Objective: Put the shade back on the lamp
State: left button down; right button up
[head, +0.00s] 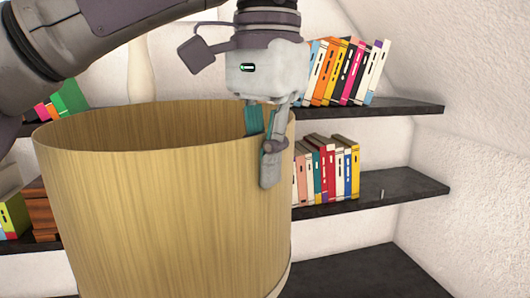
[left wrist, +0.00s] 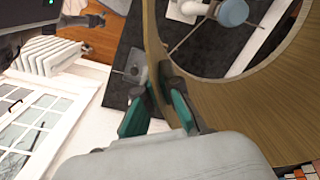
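The shade (head: 165,210) is a large, wood-grained open drum, close up in the head view. My left gripper (head: 262,145) comes down on its right rim, with one finger inside the wall and one outside; it is shut on the wall. In the left wrist view the fingers (left wrist: 155,75) straddle the shade's rim (left wrist: 215,105). Thin metal spokes (left wrist: 191,36) cross the shade's opening. I cannot pick out the lamp for sure; the shade hides much of the head view.
Dark wall shelves hold upright books (head: 345,75) behind and right of the gripper, with more books (head: 325,170) on the shelf below. A dark surface (head: 365,272) lies lower right. A white radiator (left wrist: 48,54) and a window (left wrist: 35,125) show in the left wrist view.

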pick_arm(q)
jog(key=shift+f+b, duration=1.45)
jog(key=shift+f, duration=1.45)
jog(key=shift+f+b, duration=1.05)
jog(key=shift+f, duration=1.15)
jog(key=c, duration=1.2)
grip_release()
jog(key=shift+c, duration=0.2)
notch_tip(320, 180, up, 12)
send_over(265, 241)
jog(key=shift+d, duration=0.1)
